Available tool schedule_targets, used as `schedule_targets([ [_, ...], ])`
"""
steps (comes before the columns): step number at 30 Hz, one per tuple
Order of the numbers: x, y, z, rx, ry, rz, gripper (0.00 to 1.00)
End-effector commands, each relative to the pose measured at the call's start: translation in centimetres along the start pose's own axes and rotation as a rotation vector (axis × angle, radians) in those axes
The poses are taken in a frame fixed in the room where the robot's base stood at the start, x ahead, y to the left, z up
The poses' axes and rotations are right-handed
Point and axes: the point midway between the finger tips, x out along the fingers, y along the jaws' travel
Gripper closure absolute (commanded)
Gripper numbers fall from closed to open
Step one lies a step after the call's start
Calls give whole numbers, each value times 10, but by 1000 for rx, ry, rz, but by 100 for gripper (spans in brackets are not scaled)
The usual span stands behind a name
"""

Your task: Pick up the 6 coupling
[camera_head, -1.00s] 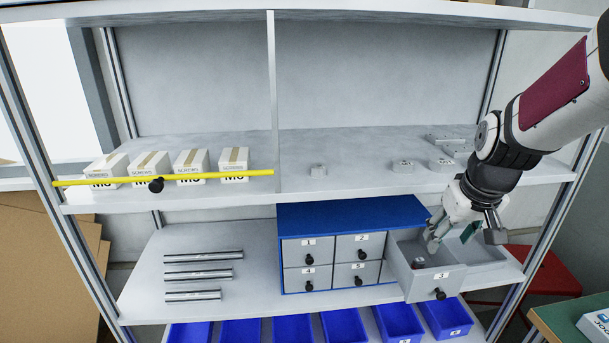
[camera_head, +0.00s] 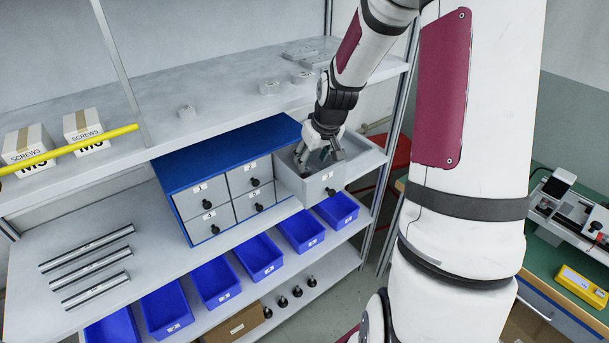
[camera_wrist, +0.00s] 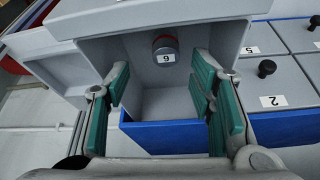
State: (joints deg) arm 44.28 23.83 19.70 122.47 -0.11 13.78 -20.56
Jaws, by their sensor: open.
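The 6 coupling (camera_wrist: 165,44) lies inside the open drawer (camera_wrist: 233,45). It is a short dark round part with a reddish rim, beside a white label 6, near one wall in the wrist view. In the head view the drawer (camera_head: 322,190) is pulled out of the blue cabinet (camera_head: 230,145), and I cannot make out the coupling behind the gripper. My gripper (camera_wrist: 168,112) is open and empty, its green-padded fingers apart over the drawer, with the coupling ahead of them and not between them. It also shows in the head view (camera_head: 321,156).
Closed drawers (camera_head: 251,178) with black knobs stand left of the open one. The shelf above (camera_head: 225,115) holds small grey parts and overhangs behind my arm. Blue bins (camera_head: 259,256) sit below, and metal rods (camera_head: 90,265) lie at the left.

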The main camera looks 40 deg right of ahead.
Motion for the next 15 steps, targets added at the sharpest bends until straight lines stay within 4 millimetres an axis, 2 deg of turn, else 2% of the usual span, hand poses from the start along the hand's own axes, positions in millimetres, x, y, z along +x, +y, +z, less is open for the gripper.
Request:
schedule_targets([
  [4, 10, -2, 2, 0, -2, -1, 50],
  [12, 46, -8, 5, 0, -2, -1, 50],
  [15, 53, -8, 5, 0, -2, -1, 50],
])
